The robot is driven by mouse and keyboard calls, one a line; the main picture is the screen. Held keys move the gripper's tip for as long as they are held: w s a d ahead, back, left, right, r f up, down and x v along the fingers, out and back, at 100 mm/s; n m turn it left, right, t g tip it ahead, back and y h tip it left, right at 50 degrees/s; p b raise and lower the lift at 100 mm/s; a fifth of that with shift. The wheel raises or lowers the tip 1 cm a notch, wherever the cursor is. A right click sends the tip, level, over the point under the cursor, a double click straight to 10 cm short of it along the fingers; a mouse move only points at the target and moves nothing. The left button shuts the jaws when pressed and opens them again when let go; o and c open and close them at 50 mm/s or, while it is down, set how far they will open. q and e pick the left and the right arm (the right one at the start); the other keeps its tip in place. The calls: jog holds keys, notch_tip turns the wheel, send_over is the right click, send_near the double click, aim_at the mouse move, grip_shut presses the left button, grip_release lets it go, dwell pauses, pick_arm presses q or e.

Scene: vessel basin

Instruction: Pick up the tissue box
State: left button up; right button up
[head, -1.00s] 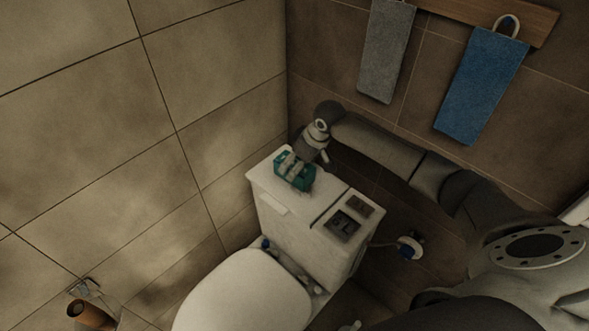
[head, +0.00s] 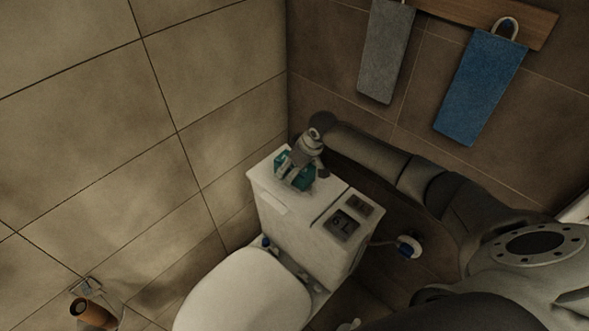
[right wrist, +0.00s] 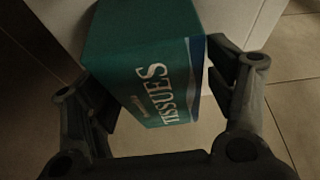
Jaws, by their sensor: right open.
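The tissue box (head: 298,176) is teal and sits on top of the white toilet tank in the head view. In the right wrist view the tissue box (right wrist: 150,65) shows its "TISSUES" lettering and lies between the two fingers. My right gripper (head: 293,167) reaches over the box from behind and hides part of it. In the wrist view my right gripper (right wrist: 160,95) is open, with one finger on each side of the box. I cannot tell whether either finger touches it. My left gripper is not in view.
The toilet tank (head: 275,204) has a flush panel (head: 343,223) on its right part. The toilet lid (head: 245,290) is in front. A grey towel (head: 386,50) and a blue towel (head: 481,85) hang on the back wall. A paper roll holder (head: 95,312) is at lower left.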

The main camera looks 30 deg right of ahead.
dwell(0.3)
jog(key=c, duration=1.1)
jog(key=shift+c, duration=0.2)
